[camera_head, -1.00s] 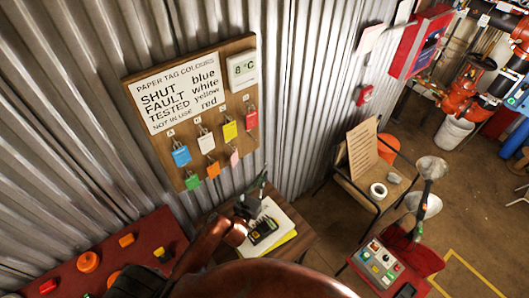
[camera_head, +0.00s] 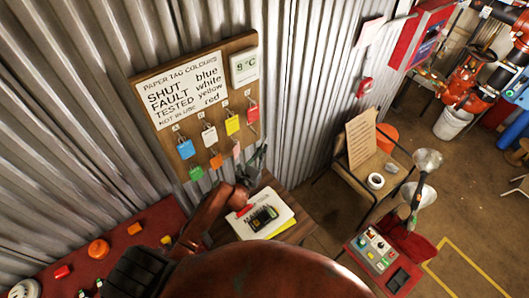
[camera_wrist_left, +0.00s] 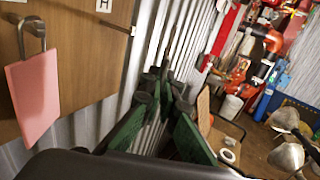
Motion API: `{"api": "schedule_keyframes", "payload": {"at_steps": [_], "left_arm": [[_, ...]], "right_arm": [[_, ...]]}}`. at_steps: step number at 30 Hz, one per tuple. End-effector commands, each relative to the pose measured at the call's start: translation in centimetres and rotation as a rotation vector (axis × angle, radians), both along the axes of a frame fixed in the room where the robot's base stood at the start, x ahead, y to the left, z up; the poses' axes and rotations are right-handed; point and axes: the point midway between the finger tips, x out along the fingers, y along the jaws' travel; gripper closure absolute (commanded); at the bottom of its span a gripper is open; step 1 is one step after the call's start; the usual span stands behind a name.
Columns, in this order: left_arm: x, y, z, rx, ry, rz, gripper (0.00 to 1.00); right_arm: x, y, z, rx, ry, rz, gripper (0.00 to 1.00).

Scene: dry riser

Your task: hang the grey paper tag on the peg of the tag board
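The tag board (camera_head: 222,58) hangs on the corrugated wall, carrying blue (camera_head: 186,149), white (camera_head: 209,136), yellow (camera_head: 232,124), red (camera_head: 252,112), green (camera_head: 196,173) and orange (camera_head: 216,160) tags. A pink tag (camera_wrist_left: 33,98) hangs large at the left of the left wrist view. I cannot make out a grey tag or a bare peg in either view. My left gripper (camera_head: 257,160) is beside the board's lower right corner, in front of the wall. Its green fingers (camera_wrist_left: 163,88) lie close together at the tips; whether they touch or hold something is unclear.
Below the board a small wooden table holds a white manual (camera_head: 277,207) and a black-yellow meter (camera_head: 263,218). A red bench (camera_head: 120,262) lies lower left. A chair with a cardboard sheet (camera_head: 361,148), a lamp-like stand (camera_head: 427,160) and a red control box (camera_head: 372,248) stand right.

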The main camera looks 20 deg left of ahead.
Motion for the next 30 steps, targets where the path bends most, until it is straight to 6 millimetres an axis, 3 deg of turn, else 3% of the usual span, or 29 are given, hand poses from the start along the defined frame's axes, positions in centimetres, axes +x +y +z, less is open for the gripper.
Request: {"api": "schedule_keyframes", "payload": {"at_steps": [6,30], "left_arm": [[0.7,1.1,-0.2,0.001,0.000,0.000,1.00],[3.0,5.1,-0.6,0.000,-0.001,0.001,1.00]], "right_arm": [[0.7,0.0,-0.5,0.001,-0.010,0.002,0.60],[0.3,-0.5,-2.6,-0.005,-0.004,0.004,0.60]]}}
